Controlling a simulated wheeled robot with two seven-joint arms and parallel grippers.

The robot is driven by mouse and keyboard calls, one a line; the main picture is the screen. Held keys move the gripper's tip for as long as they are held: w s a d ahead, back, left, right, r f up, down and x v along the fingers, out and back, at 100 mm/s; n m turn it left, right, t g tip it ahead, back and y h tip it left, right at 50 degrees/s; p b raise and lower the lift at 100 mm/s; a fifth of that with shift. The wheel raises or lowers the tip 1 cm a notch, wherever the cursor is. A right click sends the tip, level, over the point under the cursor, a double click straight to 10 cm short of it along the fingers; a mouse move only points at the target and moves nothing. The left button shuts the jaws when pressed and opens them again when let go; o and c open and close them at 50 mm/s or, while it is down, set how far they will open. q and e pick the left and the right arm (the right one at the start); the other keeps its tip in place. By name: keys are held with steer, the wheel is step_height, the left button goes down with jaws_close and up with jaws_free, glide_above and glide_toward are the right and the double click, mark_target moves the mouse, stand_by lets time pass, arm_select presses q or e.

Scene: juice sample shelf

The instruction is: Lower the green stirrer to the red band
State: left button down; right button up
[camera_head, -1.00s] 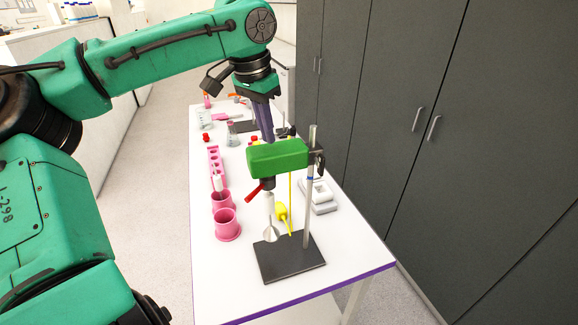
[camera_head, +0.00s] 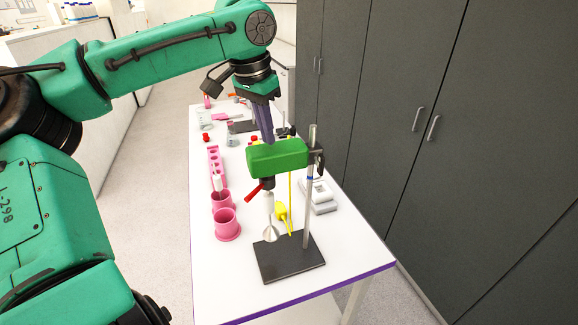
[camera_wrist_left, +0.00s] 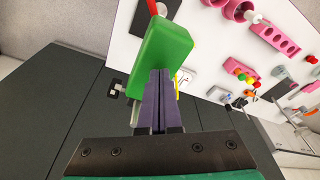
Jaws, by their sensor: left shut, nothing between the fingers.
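The green stirrer (camera_head: 278,157) is clamped high on the upright metal rod (camera_head: 307,215) of a stand with a dark base plate (camera_head: 290,262). A red lever (camera_head: 254,190) sticks out under it, and a shaft with a pale paddle (camera_head: 271,233) hangs below. A blue band (camera_head: 310,179) shows on the rod below the clamp; I see no red band. My left gripper (camera_head: 268,140) is shut and empty, pointing down at the stirrer's top. In the left wrist view its fingers (camera_wrist_left: 160,100) overlap the green body (camera_wrist_left: 162,50); I cannot tell if they touch. My right gripper is not in view.
Pink cups (camera_head: 227,226) stand left of the stand, with a pink rack (camera_head: 213,160) behind. A yellow item (camera_head: 282,212) and a white device (camera_head: 321,197) are close to the rod. Dark cabinets (camera_head: 450,150) line the right. The table's front left is clear.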

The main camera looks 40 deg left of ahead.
mark_target(269, 148)
arm_select(q)
steer(key=shift+f+b, duration=0.6)
steer(key=shift+f, duration=2.4)
stand_by(0.3)
steer(key=shift+r, duration=0.1)
step_height(269, 148, up, 2)
steer(key=p, duration=0.2)
steer(key=shift+r+p, duration=0.1)
steer(key=shift+p, duration=0.3)
steer(key=shift+r, duration=1.85)
steer(key=shift+f, duration=0.1)
